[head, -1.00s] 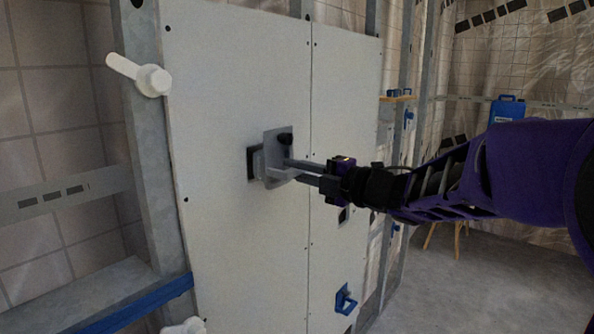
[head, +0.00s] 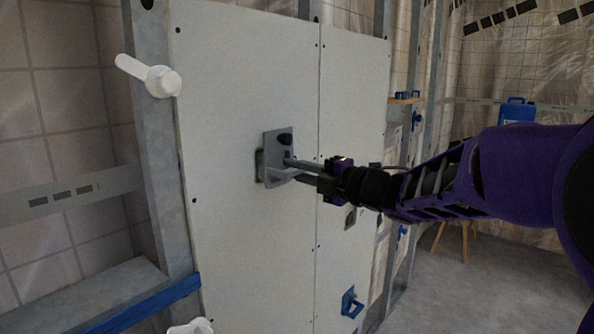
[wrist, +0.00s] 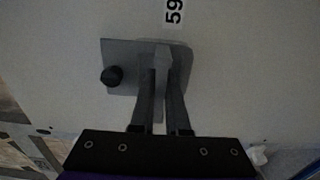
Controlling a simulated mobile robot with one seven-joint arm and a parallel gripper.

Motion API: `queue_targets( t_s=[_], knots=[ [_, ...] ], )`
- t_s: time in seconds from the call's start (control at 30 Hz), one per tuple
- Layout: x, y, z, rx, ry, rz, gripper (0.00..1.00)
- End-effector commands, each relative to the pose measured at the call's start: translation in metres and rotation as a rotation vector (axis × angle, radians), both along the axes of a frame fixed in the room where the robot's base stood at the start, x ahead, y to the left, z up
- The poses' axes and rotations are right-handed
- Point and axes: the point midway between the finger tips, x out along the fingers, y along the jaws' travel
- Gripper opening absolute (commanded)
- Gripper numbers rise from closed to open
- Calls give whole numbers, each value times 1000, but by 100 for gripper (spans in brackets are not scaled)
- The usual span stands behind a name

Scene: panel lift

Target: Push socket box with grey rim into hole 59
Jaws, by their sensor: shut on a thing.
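The socket box with the grey rim (head: 276,144) is at the white wall panel (head: 240,80), its flat grey plate facing me and carrying a dark round knob. Its body reaches into the dark hole behind it, but a gap shows between plate and panel. My gripper (head: 290,169) is shut on a grey part at the front of the box. In the wrist view my gripper (wrist: 161,78) holds the box (wrist: 125,55) just below the printed label 59 (wrist: 174,11). The plate hides most of the hole.
A second opening (head: 350,218) is lower right in the panel, and a blue fitting (head: 350,303) is near its bottom. A white handle (head: 150,76) sticks out at the upper left stud. A blue jerrycan (head: 516,111) stands at the back right.

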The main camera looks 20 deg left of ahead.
Motion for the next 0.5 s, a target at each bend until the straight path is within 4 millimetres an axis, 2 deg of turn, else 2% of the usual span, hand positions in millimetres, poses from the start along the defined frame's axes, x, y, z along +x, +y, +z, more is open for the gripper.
queue_targets(
  t_s=[0.5],
  knots=[
    [4,9,0,1,0,1,0]
  ],
)
